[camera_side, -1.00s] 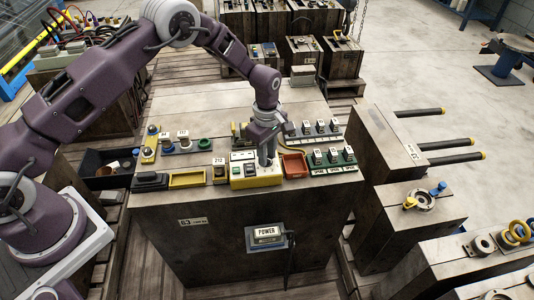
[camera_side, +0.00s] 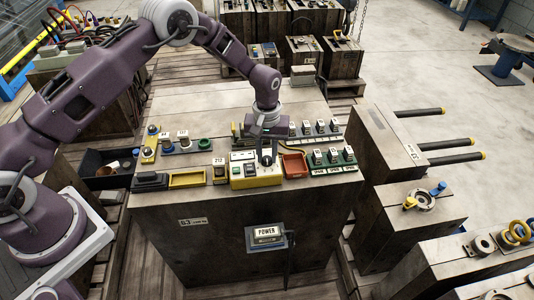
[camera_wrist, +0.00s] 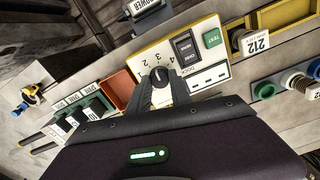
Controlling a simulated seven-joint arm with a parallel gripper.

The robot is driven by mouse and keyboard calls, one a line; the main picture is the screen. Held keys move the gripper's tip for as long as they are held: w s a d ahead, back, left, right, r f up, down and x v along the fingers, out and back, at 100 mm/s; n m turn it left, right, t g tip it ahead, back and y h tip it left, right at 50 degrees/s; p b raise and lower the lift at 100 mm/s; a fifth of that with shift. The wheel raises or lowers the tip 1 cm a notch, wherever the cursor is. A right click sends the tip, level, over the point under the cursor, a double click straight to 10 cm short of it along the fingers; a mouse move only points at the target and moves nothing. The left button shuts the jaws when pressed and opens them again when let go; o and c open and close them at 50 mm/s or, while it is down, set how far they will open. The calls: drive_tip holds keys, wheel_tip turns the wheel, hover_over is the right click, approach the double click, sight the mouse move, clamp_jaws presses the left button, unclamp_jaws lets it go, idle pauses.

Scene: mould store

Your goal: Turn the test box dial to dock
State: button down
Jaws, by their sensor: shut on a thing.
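The test box (camera_side: 257,181) is a yellow box with a white face, on top of the big wooden block. The black round dial (camera_wrist: 158,76) sits at the tips of my gripper (camera_wrist: 160,90). My gripper, seen from the side (camera_side: 266,152), points down and is shut on the dial. The fingers cover part of the dial, and I cannot tell exactly which mark it points to.
A red-orange tray (camera_side: 293,164) stands just right of the test box. Green-based switch units (camera_side: 333,167) stand further right. A yellow tray (camera_side: 187,179) and a 212-labelled block (camera_side: 220,175) lie to the left.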

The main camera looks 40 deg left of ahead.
sight(267, 158)
drive_tip(key=m, duration=0.5)
drive_tip(key=shift+m, duration=0.3)
drive_tip(key=m, duration=0.9)
drive_tip(key=shift+m, duration=2.3)
drive_tip(key=c, duration=1.2)
unclamp_jaws()
drive_tip(key=shift+o, duration=0.2)
wheel_tip(267, 158, up, 7)
drive_tip(key=shift+r, duration=0.1)
